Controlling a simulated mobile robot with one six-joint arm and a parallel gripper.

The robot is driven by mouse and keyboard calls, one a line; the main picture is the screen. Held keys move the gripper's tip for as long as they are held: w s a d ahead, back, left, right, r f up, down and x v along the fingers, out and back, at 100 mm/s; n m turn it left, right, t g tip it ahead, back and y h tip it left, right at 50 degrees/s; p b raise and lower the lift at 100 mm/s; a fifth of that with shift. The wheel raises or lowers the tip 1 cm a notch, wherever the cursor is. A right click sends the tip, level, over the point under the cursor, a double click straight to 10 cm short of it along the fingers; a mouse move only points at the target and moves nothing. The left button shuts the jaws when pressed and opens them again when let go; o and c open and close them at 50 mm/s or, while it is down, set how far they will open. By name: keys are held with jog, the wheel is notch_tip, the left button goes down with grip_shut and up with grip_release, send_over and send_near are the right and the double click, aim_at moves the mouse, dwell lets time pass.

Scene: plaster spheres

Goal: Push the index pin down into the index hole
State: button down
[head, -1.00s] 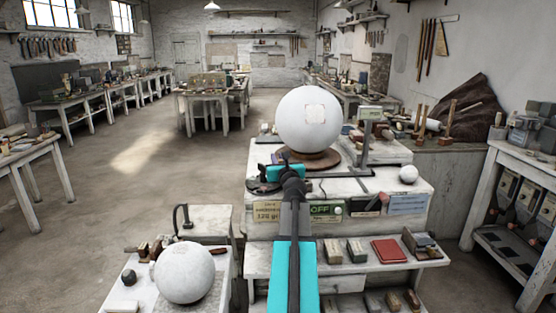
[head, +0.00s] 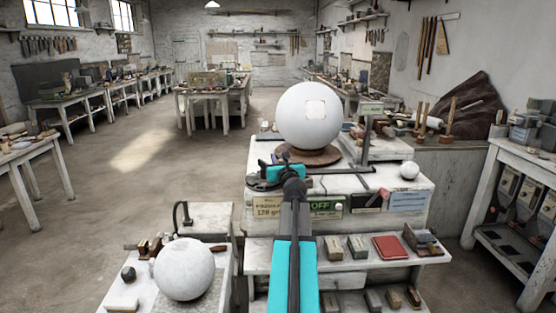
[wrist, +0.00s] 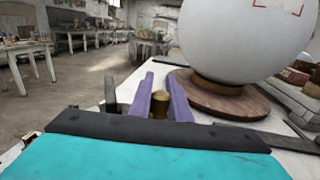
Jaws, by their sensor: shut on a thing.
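The index pin shows as a brass knob (wrist: 160,103) between the two purple fingers of my gripper (wrist: 161,88) in the wrist view. My gripper is shut on it. The pin's lower end and the index hole are hidden from both views. A large white plaster sphere (head: 310,117) rests on a round brown turntable (head: 322,157); it also shows close by on the right in the wrist view (wrist: 245,40).
The white bench (head: 415,180) holds a post at the right of the sphere and a small white ball (head: 409,170). A green OFF sign (head: 325,206) is on its front. A second sphere (head: 184,269) sits on a low table at left. The floor at left is open.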

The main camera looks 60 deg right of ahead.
jog(key=shift+f+b, duration=0.3)
jog(key=shift+f, duration=0.15)
jog(key=c, duration=1.6)
grip_release()
jog(key=shift+r, duration=0.15)
jog(key=shift+r+p, duration=1.85)
jog(key=shift+p, duration=0.3)
jog(key=shift+s, duration=0.1)
